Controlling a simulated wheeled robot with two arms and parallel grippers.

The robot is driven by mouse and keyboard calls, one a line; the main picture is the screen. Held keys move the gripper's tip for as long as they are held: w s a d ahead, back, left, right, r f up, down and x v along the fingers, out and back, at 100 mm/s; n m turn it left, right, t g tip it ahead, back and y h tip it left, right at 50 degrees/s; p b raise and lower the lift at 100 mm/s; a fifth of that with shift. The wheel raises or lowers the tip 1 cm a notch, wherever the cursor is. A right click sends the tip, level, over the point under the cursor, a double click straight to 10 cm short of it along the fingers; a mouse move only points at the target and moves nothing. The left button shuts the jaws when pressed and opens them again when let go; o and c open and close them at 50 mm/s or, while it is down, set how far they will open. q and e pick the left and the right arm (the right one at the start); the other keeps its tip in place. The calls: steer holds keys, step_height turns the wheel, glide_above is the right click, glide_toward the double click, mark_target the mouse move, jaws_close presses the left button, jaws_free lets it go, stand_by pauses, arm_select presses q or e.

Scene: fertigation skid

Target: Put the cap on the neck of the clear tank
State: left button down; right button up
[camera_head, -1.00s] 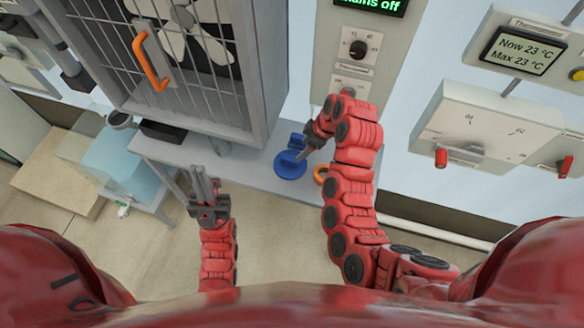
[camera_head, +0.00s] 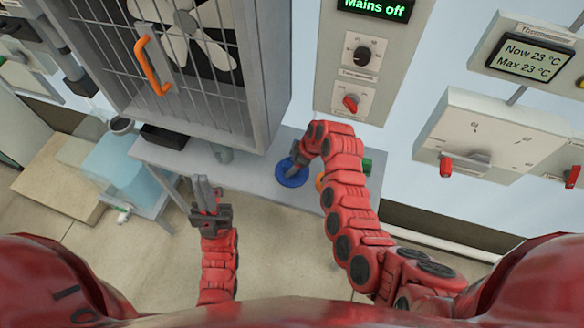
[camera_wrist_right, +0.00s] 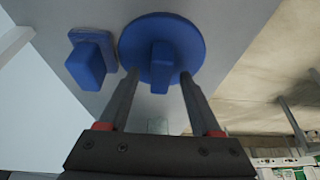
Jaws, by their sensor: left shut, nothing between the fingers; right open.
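The cap appears to be the blue disc (camera_head: 291,174) with a raised grip, lying on the grey shelf under the fan box. In the right wrist view, the blue disc (camera_wrist_right: 190,42) fills the top middle. My right gripper (camera_head: 297,163) is open over it. In the wrist view, the right gripper's fingers (camera_wrist_right: 159,73) stand on either side of the raised grip; contact cannot be told. The clear tank (camera_head: 118,162), pale blue, stands at the left with a dark round neck (camera_head: 122,124) on top. My left gripper (camera_head: 203,187) is shut and empty, in front of the shelf.
A smaller blue block on a plate (camera_wrist_right: 89,60) lies beside the disc. An orange ring (camera_head: 320,181) and a green object (camera_head: 367,165) are near my right arm. The fan box (camera_head: 190,70) overhangs the shelf (camera_head: 250,172).

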steer(key=shift+a+f, duration=0.1)
steer(key=shift+f, duration=0.3)
steer(key=shift+c, duration=0.2)
jaws_close()
